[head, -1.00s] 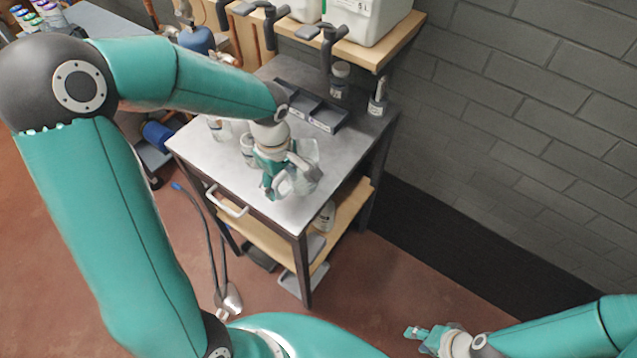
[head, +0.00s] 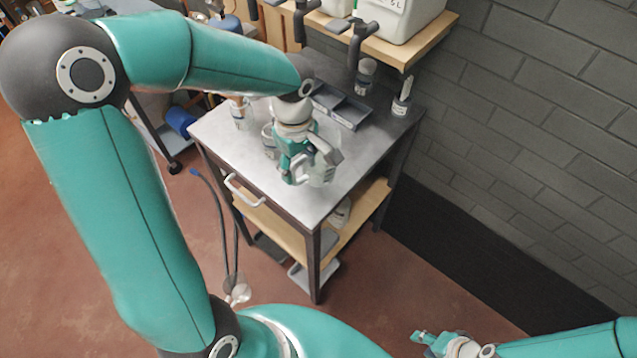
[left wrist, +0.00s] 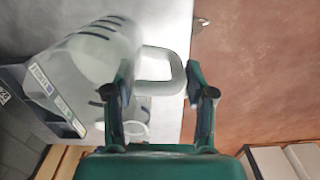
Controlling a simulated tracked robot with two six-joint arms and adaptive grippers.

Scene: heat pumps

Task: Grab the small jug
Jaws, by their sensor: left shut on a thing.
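The small jug (head: 326,168) is clear and stands over the metal top of the cart (head: 232,150), close to its front corner. In the left wrist view the jug (left wrist: 92,55) lies at upper left, with its loop handle (left wrist: 160,82) reaching between the fingers. My left gripper (head: 294,176) is shut on this handle; it also shows in the left wrist view (left wrist: 160,72). The gripper hides part of the jug in the head view. I cannot tell whether the jug's base touches the top. My right gripper (head: 421,337) is away at the bottom right; its jaws are too small to judge.
A grey divided tray (head: 342,106) and two small bottles (head: 365,77) (head: 402,97) stand behind the jug. More glassware (head: 241,113) is left of the gripper. A shelf with a white canister (head: 398,17) overhangs the back. A block wall (head: 530,120) closes the right side.

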